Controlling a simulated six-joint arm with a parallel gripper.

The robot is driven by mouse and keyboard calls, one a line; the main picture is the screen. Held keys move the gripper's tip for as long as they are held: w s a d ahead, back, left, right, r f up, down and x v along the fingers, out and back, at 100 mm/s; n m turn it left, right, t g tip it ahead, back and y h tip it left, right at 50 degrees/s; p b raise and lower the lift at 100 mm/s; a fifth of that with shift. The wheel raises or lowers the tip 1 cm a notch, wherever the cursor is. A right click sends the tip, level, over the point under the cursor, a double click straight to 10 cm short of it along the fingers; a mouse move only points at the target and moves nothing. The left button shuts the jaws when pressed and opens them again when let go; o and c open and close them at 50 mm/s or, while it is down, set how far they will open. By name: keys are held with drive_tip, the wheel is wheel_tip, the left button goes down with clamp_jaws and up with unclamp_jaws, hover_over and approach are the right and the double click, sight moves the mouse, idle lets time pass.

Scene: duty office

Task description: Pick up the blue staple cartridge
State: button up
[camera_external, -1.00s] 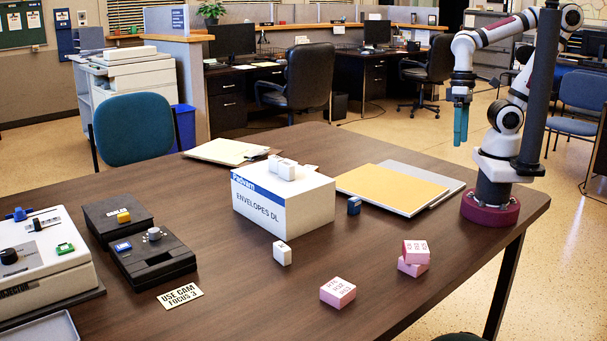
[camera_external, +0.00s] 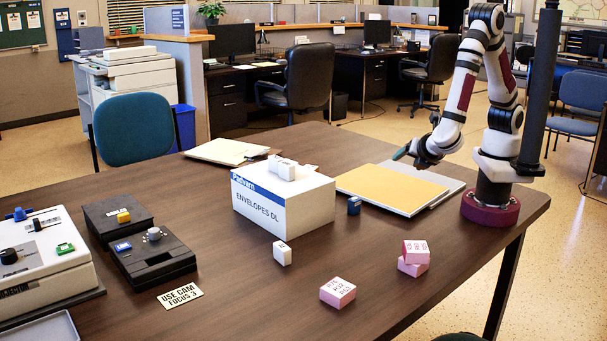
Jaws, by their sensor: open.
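A small dark blue block (camera_external: 354,205), which fits the blue staple cartridge, stands on the table to the right of the white envelope box and by the near left corner of the yellow folder. My gripper (camera_external: 402,153) is above the far part of the folders, up and to the right of the blue block, and apart from it. Its teal fingers point left and slightly down in the picture. It is open, and I see nothing between the fingers.
The envelope box (camera_external: 305,207) stands close left of the blue block, with small white blocks on top. The yellow folder (camera_external: 385,189) lies flat beside it. A white block (camera_external: 282,253) and pink blocks (camera_external: 338,292) stand nearer the front. The table between them is clear.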

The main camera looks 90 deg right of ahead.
sight(358, 204)
drive_tip(key=w+a+f+n+t, duration=0.1)
drive_tip(key=a+f+n+t, duration=0.1)
drive_tip(key=a+n, duration=0.1)
drive_tip(key=w+a+f+n+t+y, duration=0.1)
drive_tip(key=a+f+n+t, duration=0.1)
drive_tip(key=a+f+n, duration=0.1)
drive_tip(key=w+a+f+n+t, duration=0.2)
drive_tip(key=a+n+t, duration=0.1)
drive_tip(key=n, duration=0.2)
drive_tip(key=shift+a+f+y, duration=0.1)
drive_tip(key=shift+f+y, duration=0.2)
drive_tip(key=shift+y, duration=0.1)
drive_tip(key=shift+n, duration=0.3)
drive_tip(key=x, duration=1.5)
drive_tip(key=shift+w, duration=0.3)
clamp_jaws()
